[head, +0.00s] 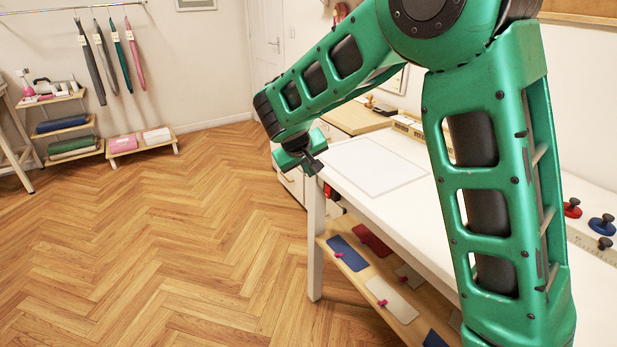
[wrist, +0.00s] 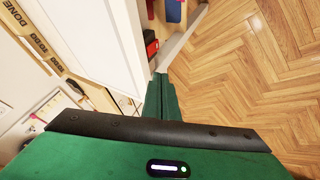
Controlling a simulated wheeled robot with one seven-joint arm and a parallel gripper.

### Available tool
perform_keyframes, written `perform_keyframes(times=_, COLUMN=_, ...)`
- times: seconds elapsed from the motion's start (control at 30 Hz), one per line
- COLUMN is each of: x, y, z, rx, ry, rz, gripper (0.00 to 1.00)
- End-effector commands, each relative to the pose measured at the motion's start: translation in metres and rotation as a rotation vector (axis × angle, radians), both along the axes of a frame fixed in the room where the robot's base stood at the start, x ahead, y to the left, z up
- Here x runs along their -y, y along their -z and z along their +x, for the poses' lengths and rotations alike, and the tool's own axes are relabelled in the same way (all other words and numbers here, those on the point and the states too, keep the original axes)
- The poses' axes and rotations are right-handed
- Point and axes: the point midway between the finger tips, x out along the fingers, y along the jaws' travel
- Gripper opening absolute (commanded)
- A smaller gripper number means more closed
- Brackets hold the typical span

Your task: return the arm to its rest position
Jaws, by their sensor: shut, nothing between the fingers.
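My green arm crosses the right half of the head view. It bends at the top and reaches down to the left. My gripper (head: 315,164) hangs just off the far left corner of the white table (head: 420,205), around the height of its top. It is shut and holds nothing.
A lower shelf (head: 330,222) under the table holds several coloured pieces. Red and blue knobs (head: 602,224) lie on the table at right. A small shelf unit (head: 75,150) and hanging garments (head: 110,55) stand at the back left. The wooden floor (head: 160,240) at left is clear.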

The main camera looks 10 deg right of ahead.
Motion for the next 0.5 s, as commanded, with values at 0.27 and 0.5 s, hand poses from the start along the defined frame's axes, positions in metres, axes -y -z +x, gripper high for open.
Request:
perform_keyframes(times=0.27, x=0.001, y=-0.003, z=-0.002, rx=-0.001, ry=0.001, rz=0.000, gripper=0.00)
perform_keyframes(times=0.5, x=0.018, y=-0.006, z=-0.008, rx=-0.012, ry=0.028, rz=0.010, gripper=0.00)
